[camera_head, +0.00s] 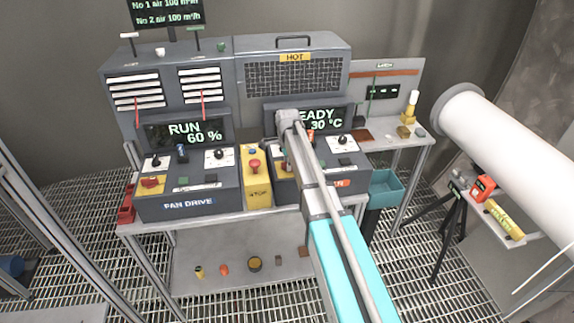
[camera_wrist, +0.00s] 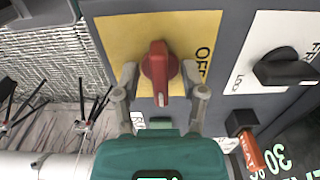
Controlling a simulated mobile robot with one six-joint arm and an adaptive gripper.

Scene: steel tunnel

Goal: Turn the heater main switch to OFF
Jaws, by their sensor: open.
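The heater main switch is a red rotary knob (camera_wrist: 160,68) on a yellow plate (camera_wrist: 120,35) in the wrist view. Its grip runs up and down the picture, with a pale mark at the lower end. The word OFF is printed to the knob's right. My gripper (camera_wrist: 160,78) is open, one finger on each side of the knob; whether either finger touches it I cannot tell. In the head view my gripper (camera_head: 287,165) is over the left part of the heater control box (camera_head: 285,186) and hides most of the switch.
In the wrist view a black selector knob (camera_wrist: 285,68) is to the right, and an orange-tipped lever (camera_wrist: 248,145) at lower right. In the head view, a yellow stop box (camera_head: 256,190) stands left of the heater box, beside the fan drive box (camera_head: 190,190).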

